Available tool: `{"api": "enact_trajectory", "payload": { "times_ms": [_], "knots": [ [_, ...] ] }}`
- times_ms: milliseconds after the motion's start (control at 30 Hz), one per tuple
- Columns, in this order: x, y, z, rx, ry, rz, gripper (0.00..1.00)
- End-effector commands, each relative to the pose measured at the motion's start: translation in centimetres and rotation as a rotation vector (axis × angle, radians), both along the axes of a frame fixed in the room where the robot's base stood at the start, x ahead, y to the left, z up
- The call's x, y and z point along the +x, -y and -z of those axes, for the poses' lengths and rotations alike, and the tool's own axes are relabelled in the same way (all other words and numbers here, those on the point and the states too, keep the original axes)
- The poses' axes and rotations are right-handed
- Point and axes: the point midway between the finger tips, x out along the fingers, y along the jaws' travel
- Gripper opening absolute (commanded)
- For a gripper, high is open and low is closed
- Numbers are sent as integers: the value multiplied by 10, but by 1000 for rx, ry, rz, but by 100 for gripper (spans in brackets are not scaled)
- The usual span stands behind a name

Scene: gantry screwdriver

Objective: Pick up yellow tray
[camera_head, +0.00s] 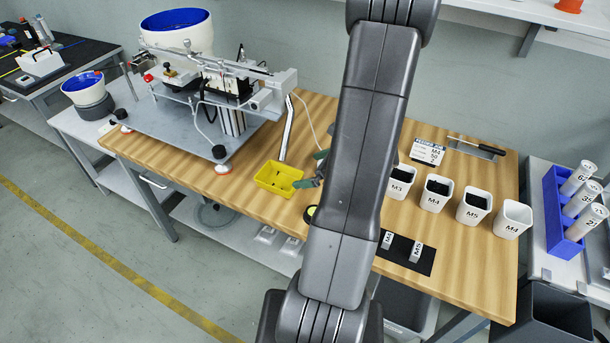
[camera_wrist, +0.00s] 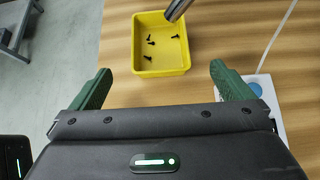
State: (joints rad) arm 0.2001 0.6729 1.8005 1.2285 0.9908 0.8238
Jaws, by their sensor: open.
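The yellow tray (camera_head: 273,183) sits on the wooden table (camera_head: 240,200), near its front edge and below the outlet tube of the screw feeder. It is a small open box. In the wrist view the yellow tray (camera_wrist: 160,66) stands ahead of my gripper, with several dark screws on its floor. My gripper (camera_wrist: 160,78) is open and empty, with its green fingers apart on either side of the picture and short of the tray. In the head view my gripper (camera_head: 313,172) is partly hidden behind my arm, just right of the tray.
A metal chute (camera_head: 287,128) ends just above the tray and overhangs its far corner in the wrist view. The screw feeder machine (camera_head: 215,95) stands at the left. White labelled cups (camera_head: 436,193) stand at the right. A black mat (camera_head: 406,255) lies at the front edge.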

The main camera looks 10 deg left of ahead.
Motion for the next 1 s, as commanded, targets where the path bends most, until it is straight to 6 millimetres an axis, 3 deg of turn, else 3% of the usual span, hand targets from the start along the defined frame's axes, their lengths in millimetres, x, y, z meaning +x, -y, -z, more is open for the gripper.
{"api": "enact_trajectory", "payload": {
  "times_ms": [400,1000],
  "knots": [
    [19,-55,44,-1,-1,-4,100],
    [37,-98,80,-2,0,-3,100]
  ]
}}
